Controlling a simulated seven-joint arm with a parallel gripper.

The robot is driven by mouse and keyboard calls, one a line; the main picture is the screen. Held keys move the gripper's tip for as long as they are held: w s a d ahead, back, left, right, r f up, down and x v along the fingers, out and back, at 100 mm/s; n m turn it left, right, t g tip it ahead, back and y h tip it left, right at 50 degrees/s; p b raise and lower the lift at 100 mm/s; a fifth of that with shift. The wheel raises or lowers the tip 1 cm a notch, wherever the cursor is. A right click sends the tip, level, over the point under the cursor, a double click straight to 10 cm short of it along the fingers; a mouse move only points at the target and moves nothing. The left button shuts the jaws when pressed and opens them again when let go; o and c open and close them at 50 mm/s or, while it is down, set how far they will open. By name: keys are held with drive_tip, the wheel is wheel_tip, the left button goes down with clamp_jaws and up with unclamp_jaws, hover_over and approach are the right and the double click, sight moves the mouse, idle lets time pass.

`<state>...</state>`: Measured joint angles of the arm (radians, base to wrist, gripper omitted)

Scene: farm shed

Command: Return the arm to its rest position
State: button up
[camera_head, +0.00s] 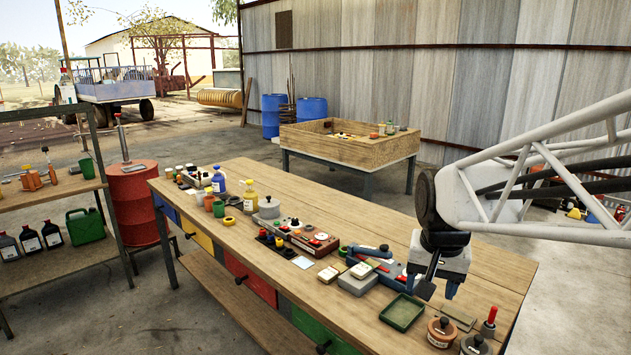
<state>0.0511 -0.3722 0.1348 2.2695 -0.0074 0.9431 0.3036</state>
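My arm reaches in from the right edge, with white tubular links. My gripper (439,287) hangs from its end, pointing down over the right part of the wooden workbench (345,213). Its two blue-tipped fingers stand apart with nothing visible between them, so it is open and empty. The fingertips are just right of a green tray (402,312). How far they are above the bench top is hard to tell.
Round lidded tins (441,331) and a red-handled tool (488,326) stand at the bench's near right. Bottles (250,196), cups and control boxes (315,241) crowd the middle and left. A wooden-sided table (352,148) stands behind. Bare bench shows at the back right.

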drive_tip(key=s+a+f+n, duration=0.1)
drive_tip(key=s+n, duration=0.1)
drive_tip(key=s, duration=0.6)
drive_tip(key=s+a+f+n, duration=0.1)
drive_tip(key=s+f, duration=0.1)
drive_tip(key=s, duration=0.6)
drive_tip(key=shift+n+t, duration=0.3)
drive_tip(key=shift+n, duration=0.1)
